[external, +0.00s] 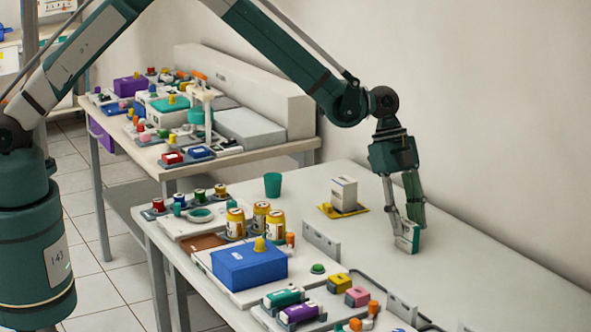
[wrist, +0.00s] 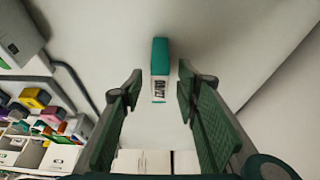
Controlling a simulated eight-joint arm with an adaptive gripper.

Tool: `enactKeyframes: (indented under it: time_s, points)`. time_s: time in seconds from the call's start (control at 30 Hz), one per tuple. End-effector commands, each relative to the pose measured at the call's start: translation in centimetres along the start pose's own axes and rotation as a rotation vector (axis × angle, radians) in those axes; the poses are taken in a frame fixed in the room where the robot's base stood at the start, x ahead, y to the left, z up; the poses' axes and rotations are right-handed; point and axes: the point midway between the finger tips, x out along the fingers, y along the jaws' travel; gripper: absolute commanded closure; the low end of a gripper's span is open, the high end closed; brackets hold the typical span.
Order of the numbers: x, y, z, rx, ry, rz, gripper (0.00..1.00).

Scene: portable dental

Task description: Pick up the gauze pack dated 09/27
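A small white-and-teal pack (external: 408,238) stands on the right part of the near table, under my gripper (external: 404,218). In the wrist view the pack (wrist: 160,70) has a teal top end and a white side with dark printed characters. The print is too small to read surely as 09/27. My gripper (wrist: 159,82) is open, with one finger to each side of the pack and a visible gap on both sides. The fingers partly hide the pack in the external view.
A white box (external: 344,192) stands on a yellow tray (external: 328,210) left of my gripper. A teal cup (external: 272,185), a blue box (external: 249,265) and several coloured items crowd the table's left and front. The wall runs behind; the table right of the pack is clear.

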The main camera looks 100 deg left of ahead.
Motion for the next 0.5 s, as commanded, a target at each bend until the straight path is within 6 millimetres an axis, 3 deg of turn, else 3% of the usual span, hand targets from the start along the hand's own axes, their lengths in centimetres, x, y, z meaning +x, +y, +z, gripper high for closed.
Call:
enactKeyframes:
  time_s: [0.2, 0.5]
  points:
    - [1.9, 0.0, 0.0, 0.000, 0.000, 0.000, 0.68]
    - [2.1, 0.0, 0.0, 0.000, 0.000, 0.000, 0.68]
